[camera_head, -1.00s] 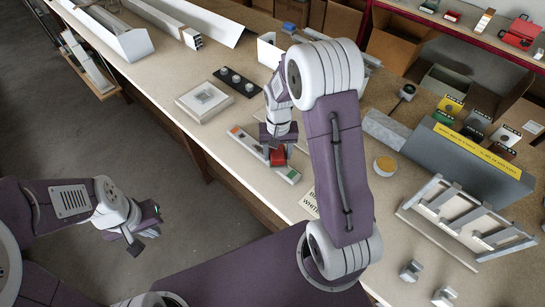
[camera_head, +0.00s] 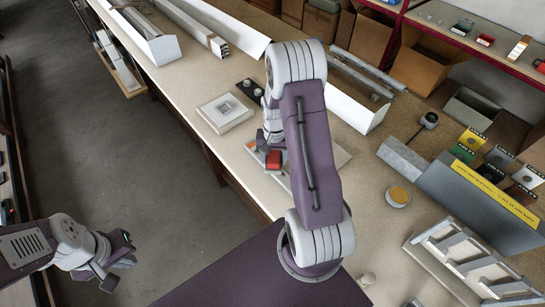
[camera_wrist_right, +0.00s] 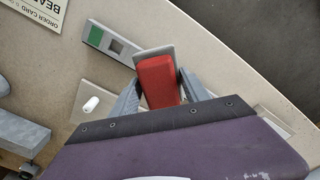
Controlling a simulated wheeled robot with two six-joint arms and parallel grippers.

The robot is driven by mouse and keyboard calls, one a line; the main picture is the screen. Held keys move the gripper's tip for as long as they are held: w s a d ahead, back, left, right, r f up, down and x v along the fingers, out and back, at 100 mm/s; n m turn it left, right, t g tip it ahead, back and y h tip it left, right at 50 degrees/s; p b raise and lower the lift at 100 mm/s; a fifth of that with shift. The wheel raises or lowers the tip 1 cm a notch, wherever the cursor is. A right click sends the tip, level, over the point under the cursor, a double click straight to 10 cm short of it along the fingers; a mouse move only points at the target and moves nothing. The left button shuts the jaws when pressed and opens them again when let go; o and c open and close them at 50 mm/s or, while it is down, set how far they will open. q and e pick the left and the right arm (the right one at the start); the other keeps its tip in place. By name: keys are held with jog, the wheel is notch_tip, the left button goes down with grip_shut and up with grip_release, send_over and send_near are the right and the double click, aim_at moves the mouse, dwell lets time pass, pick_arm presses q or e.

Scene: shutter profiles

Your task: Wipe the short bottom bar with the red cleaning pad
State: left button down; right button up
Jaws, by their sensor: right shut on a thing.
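My right gripper (camera_wrist_right: 160,92) is shut on the red cleaning pad (camera_wrist_right: 158,82), with one finger on each side of it. The pad also shows in the head view (camera_head: 273,160), below the right wrist at the front of the bench. A light bar with a green end (camera_wrist_right: 108,42) lies at the pad in the right wrist view. The pad and gripper cover its middle, and I cannot tell whether the pad touches it. The right arm hides much of this spot in the head view. My left gripper (camera_head: 108,268) hangs away from the bench over the floor, empty.
A pale square block (camera_head: 225,112) and a dark strip with knobs (camera_head: 250,90) lie near the right gripper. An order card (camera_wrist_right: 32,14) lies past the green end. A round yellow-topped tin (camera_head: 398,195) and a slatted frame (camera_head: 470,262) are at the right.

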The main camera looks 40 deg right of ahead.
notch_tip(320, 180, down, 5)
jog(key=b, duration=0.3)
jog(key=shift+r+b, duration=0.15)
jog(key=shift+b, duration=0.2)
jog(key=shift+f, duration=0.25)
jog(key=shift+f+b, duration=0.9)
jog(key=shift+f, duration=0.1)
jog(key=shift+d, duration=0.1)
